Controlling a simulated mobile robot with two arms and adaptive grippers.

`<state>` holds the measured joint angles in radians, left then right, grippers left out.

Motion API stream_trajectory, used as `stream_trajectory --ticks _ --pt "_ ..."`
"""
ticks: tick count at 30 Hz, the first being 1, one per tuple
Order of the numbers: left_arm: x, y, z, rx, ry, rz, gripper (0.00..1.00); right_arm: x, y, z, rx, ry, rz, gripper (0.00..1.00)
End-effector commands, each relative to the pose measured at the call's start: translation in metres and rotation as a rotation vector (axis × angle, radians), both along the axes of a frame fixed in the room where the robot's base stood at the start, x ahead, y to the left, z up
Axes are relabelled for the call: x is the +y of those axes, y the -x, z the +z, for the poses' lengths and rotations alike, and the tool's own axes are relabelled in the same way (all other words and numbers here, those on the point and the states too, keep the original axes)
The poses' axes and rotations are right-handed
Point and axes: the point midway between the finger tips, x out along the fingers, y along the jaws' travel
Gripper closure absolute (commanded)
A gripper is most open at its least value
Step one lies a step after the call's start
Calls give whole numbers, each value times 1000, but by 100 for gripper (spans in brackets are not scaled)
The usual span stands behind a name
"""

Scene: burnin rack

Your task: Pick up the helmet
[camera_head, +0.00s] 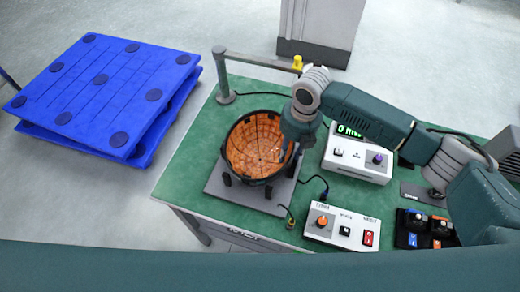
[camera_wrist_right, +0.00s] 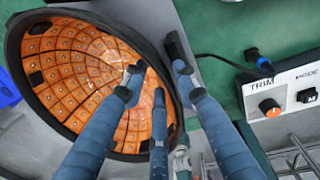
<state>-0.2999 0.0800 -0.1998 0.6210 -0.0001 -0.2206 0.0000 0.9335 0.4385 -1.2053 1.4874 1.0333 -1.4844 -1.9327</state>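The helmet (camera_head: 240,152) is a bowl with a black rim and an orange tiled inside, open side up, on a grey plate (camera_head: 225,200) on the green table. My right gripper (camera_head: 297,140) is at the helmet's right rim. In the right wrist view, the helmet (camera_wrist_right: 70,65) fills the left half. There my right gripper (camera_wrist_right: 160,75) has its blue fingers apart, two over the orange inside and one outside the rim. I cannot tell whether they touch the helmet. My left gripper is not in view.
A control box with an orange knob (camera_head: 340,226) and a box with a green display (camera_head: 356,160) stand right of the helmet. A rail on a post (camera_head: 222,75) runs behind it. Blue pallets (camera_head: 105,85) lie on the floor at left. A cable lies near the plate.

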Motion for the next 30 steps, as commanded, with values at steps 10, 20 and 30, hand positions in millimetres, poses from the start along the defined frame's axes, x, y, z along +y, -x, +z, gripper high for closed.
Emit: stream_trajectory --ticks 10,20,30 --pt "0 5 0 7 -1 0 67 0 1 0 1 2 1 100" --pt "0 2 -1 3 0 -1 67 0 1 2 2 1 2 100" --pt "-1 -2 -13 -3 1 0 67 1 -1 50 -5 -3 3 100"
